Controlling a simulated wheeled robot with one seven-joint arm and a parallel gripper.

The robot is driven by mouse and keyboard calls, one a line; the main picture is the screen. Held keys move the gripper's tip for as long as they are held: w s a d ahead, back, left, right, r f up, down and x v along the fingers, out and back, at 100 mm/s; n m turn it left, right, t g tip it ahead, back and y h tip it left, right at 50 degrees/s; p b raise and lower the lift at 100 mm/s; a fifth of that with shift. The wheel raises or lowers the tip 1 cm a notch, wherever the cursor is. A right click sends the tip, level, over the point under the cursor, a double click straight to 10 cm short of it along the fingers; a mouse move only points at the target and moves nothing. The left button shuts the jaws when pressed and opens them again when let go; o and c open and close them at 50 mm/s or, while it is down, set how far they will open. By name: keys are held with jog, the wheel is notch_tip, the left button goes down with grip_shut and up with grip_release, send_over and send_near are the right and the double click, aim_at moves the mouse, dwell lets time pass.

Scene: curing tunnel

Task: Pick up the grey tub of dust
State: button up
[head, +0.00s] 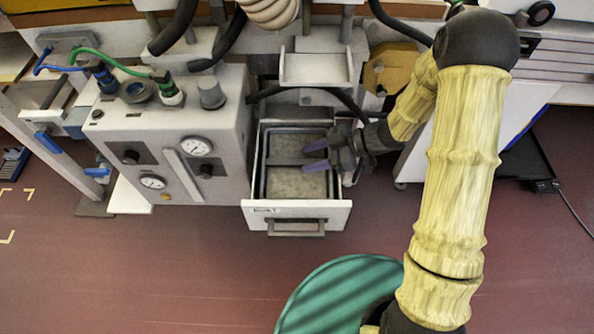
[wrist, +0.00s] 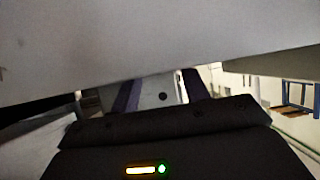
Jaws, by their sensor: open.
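A large pale panel (wrist: 150,45) fills the top of the wrist view, close to the camera. The machine cabinet (head: 225,150) with gauges stands left of the drawer. A black hose (head: 325,92) curves above it. Red floor (head: 150,265) in front is clear, beside a green round shape (head: 335,290).

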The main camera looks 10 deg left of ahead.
aim_at(297, 162)
jog(key=x, duration=0.1)
jog(key=b+x, duration=0.1)
jog(key=x, duration=0.1)
jog(key=b+x, duration=0.1)
jog(key=shift+w+a+f, duration=0.1)
jog(key=shift+w+f, duration=0.1)
jog(key=shift+f, duration=0.35)
jog(key=shift+a, duration=0.3)
grip_shut()
notch_tip(297, 162, up, 12)
jog(key=p, duration=0.5)
jog(key=w+d+p, duration=0.2)
jog(key=w+d, duration=0.2)
jog(key=d, duration=1.3)
jog(key=shift+d, duration=0.3)
